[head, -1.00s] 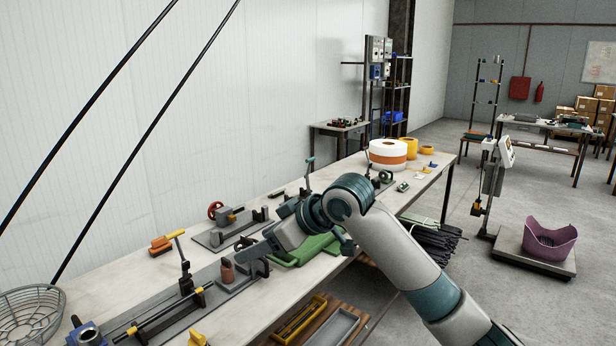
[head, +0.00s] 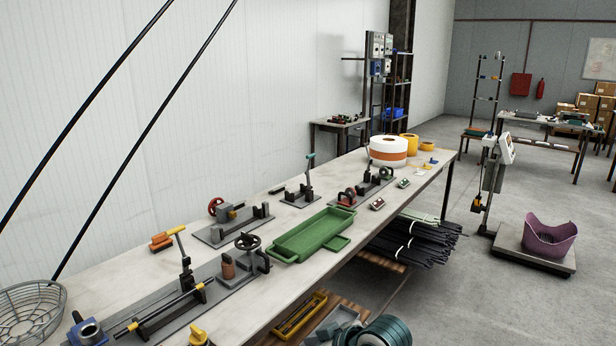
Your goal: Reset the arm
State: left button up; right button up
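My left arm and gripper are not in view. The bench top is clear of both arms. A green tray (head: 312,232) lies on the bench with nothing in it that I can make out.
On the bench stand a clamp fixture with a rod (head: 165,308), a handwheel (head: 247,242), a wire basket (head: 32,308) and a white-orange roll (head: 388,151). A yellow bin (head: 300,315) sits below. A purple basket (head: 551,242) stands on the floor scale at right.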

jog(key=s+d+f+m+h, duration=0.4)
jog(key=s+d+f, duration=0.9)
jog(key=s+f, duration=0.3)
jog(key=s+d+f+m+g+h, duration=0.1)
jog(key=s+d+f+h, duration=0.1)
jog(key=s+d, duration=0.55)
jog(key=s+d+f+m+g+h, duration=0.15)
jog(key=s+d, duration=0.25)
jog(key=s, duration=0.7)
notch_tip(320, 180, down, 28)
jog(key=s+g, duration=0.1)
jog(key=s+d+f+g, duration=0.1)
jog(key=s+d+f, duration=0.1)
jog(key=s+f, duration=1.6)
jog(key=shift+s+d, duration=0.2)
jog(key=shift+d, duration=0.2)
jog(key=shift+g, duration=0.25)
jog(key=shift+w, duration=0.1)
